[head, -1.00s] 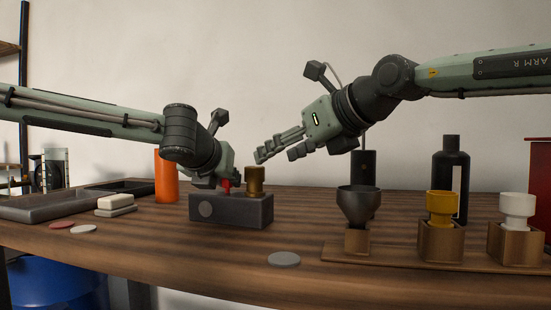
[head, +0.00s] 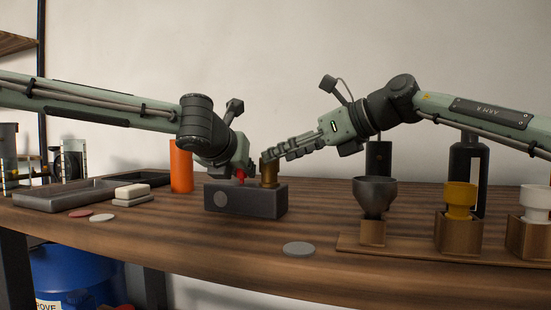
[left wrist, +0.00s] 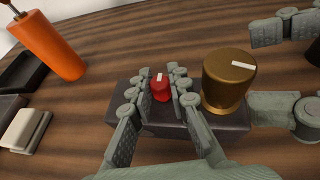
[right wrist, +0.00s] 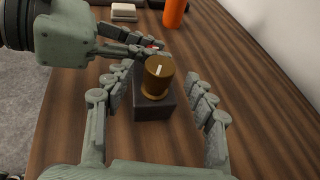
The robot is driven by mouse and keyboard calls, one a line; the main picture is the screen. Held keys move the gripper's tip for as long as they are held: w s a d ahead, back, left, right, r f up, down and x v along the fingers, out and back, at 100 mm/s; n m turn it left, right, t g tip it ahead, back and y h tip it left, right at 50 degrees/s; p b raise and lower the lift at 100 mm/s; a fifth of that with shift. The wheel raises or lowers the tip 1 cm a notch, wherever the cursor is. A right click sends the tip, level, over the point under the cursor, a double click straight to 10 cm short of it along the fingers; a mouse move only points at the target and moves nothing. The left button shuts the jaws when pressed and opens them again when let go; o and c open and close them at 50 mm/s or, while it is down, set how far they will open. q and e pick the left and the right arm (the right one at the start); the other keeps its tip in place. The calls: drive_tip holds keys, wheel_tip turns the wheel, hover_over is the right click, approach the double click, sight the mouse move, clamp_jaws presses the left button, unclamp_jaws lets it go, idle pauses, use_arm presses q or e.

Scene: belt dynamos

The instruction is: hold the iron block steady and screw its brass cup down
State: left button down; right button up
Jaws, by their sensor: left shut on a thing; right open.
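The dark iron block (head: 250,202) lies on the wooden table. It carries a red knob (left wrist: 161,87) at its left and the brass cup (head: 269,172) at its right. The cup stands upright with a pale mark (left wrist: 243,64) on its top. My left gripper (left wrist: 163,80) is shut on the red knob, a finger on each side. My right gripper (right wrist: 163,95) is open, coming in from the right at cup height. In the right wrist view its fingers spread to either side of the cup, with gaps between.
An orange cylinder (head: 181,166) stands behind the block. Dark trays (head: 62,197) and a pale two-tone block (head: 132,192) lie left. A grey disc (head: 298,249) lies in front. At right are a dark funnel cup (head: 374,196), yellow cup (head: 460,198) and black bottle (head: 466,165).

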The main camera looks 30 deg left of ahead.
drive_tip(key=shift+x, duration=1.35)
drive_tip(key=shift+c, duration=0.5)
drive_tip(key=c, duration=1.1)
drive_tip(key=shift+o, duration=0.2)
drive_tip(key=shift+s+r+m+t+h, duration=0.15)
drive_tip(key=shift+m+t+h, duration=0.1)
drive_tip(key=shift+m+t, duration=0.7)
drive_tip(key=shift+s+f+m+t+h, duration=0.1)
drive_tip(key=shift+m+t+h, duration=0.15)
drive_tip(key=shift+m+t, duration=0.65)
drive_tip(key=shift+a+m+t, duration=0.1)
drive_tip(key=shift+m+t, duration=0.35)
drive_tip(key=shift+t, duration=0.3)
drive_tip(key=o, duration=1.2)
drive_tip(key=shift+c, duration=0.2)
